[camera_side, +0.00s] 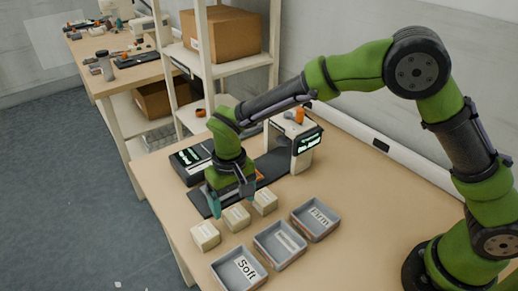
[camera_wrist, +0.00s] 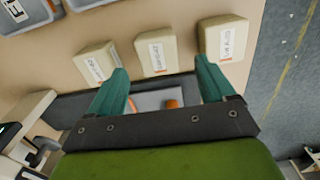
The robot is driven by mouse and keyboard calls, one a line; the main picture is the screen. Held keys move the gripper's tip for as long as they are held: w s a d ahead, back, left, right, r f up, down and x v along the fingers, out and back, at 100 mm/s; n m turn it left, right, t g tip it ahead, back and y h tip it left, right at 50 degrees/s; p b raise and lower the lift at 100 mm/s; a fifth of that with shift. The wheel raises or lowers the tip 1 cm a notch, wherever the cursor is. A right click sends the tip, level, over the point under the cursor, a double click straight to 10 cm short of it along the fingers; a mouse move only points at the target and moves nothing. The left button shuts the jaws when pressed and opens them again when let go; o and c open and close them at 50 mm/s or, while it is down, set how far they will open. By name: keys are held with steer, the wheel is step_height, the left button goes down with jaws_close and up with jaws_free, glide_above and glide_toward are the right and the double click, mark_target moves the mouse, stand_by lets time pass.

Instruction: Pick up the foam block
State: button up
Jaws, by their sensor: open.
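Three beige blocks with white labels stand in a row on the table: a left block (camera_side: 205,236), a middle block (camera_side: 236,217) and a right block (camera_side: 264,202). The wrist view shows them in a row beyond my fingertips, one at left (camera_wrist: 88,64), one in the middle (camera_wrist: 153,60) and one at right (camera_wrist: 225,50). Their labels are too small or turned to read surely, so I cannot tell which is foam. My gripper (camera_side: 231,200) points down just behind the row. Its teal fingers (camera_wrist: 163,76) are apart, with nothing held between them.
Three grey trays stand in front of the blocks: one labelled Soft (camera_side: 218,271), a middle one (camera_side: 264,251) and one labelled Firm (camera_side: 300,224). A dark mat (camera_side: 198,203) lies under the gripper. A black-and-white device (camera_side: 307,147) and a shelf (camera_side: 245,64) stand behind.

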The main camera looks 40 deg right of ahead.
mark_target(235, 213)
steer(key=f, duration=0.4)
steer(key=shift+s+f, duration=0.25)
steer(key=shift+f, duration=0.1)
steer(key=c, duration=1)
steer(key=shift+r, duration=0.15)
